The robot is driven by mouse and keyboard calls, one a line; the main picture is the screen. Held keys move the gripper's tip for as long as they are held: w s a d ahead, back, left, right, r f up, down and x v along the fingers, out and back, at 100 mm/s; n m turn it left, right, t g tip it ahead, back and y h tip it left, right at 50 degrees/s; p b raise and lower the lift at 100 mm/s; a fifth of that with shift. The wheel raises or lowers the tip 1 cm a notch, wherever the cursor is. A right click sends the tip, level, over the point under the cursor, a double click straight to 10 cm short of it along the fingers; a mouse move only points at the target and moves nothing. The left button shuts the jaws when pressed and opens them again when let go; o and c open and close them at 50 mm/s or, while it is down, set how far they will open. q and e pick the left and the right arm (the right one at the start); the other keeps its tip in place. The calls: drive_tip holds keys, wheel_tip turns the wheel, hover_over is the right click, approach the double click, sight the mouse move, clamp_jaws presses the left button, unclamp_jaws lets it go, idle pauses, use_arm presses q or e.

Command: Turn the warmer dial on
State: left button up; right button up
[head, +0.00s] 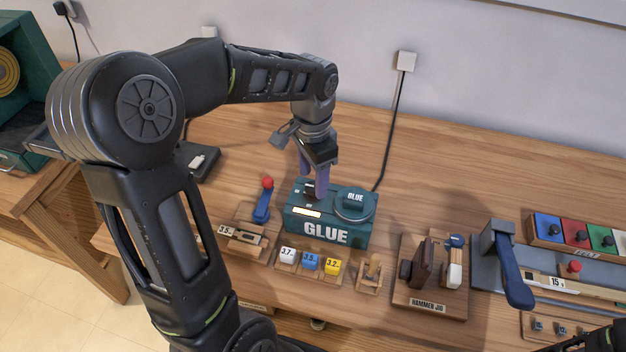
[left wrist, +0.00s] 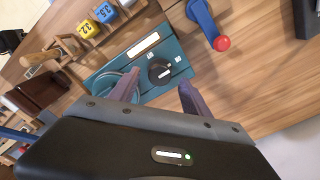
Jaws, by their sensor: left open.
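The teal glue warmer box (head: 300,228) stands on the bench, marked GLUE, with a lit strip on its top. Its black dial (left wrist: 160,72) shows clearly in the left wrist view, with a pale pointer line and small marks beside it. In the head view the dial is partly hidden by my gripper. My left gripper (head: 313,180) is over the dial's end of the box. In the left wrist view its two purple fingers (left wrist: 158,84) are apart, one on each side of the dial, with nothing held. I cannot tell whether they touch it.
A glue pot (head: 354,203) sits on the box's right. A blue lever with a red knob (head: 264,199) stands close on the left. Bare bench lies behind the box.

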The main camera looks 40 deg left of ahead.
sight(312, 187)
use_arm(q)
wheel_tip(312, 187, up, 6)
drive_tip(key=shift+r, duration=0.1)
drive_tip(key=shift+s, duration=0.1)
idle(0.6)
